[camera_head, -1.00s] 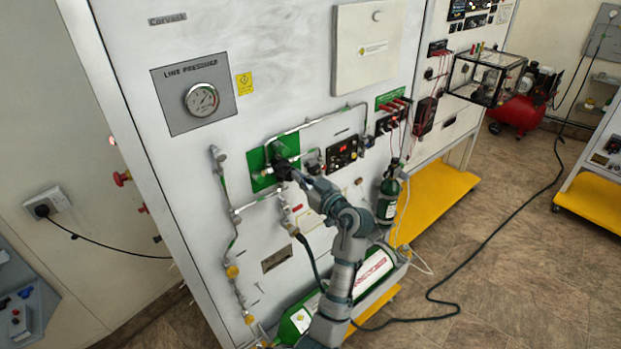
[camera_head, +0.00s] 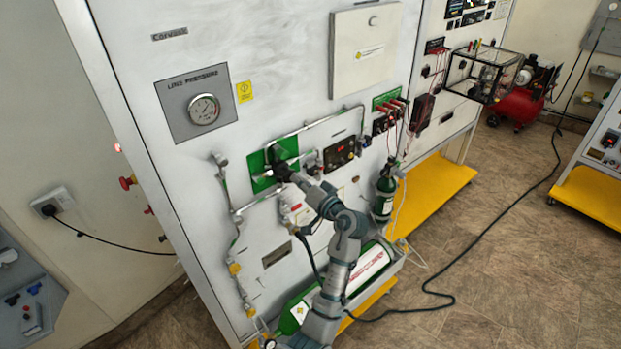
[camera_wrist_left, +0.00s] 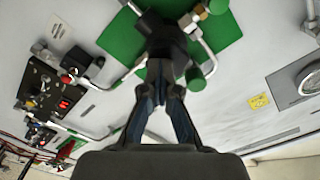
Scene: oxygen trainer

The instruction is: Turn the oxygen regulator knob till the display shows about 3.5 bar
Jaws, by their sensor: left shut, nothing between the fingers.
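The black oxygen regulator knob (camera_wrist_left: 165,42) sits in front of a green plate (camera_head: 262,184) on the white panel. My left gripper (camera_wrist_left: 163,78) is shut, with its fingertips close together at the knob's near side. Whether they touch it I cannot tell. In the head view the left gripper (camera_head: 285,174) overlaps the knob and hides most of it. The display box (camera_head: 340,152) is right of the green plate. Its red digits (camera_wrist_left: 64,104) also show in the wrist view, too small to read. My right gripper is not in view.
Metal pipes (camera_head: 322,121) run around the green plate. A line pressure gauge (camera_head: 203,109) is at upper left. A green cylinder (camera_head: 384,197) stands on the right, and a larger white and green one (camera_head: 367,271) lies below.

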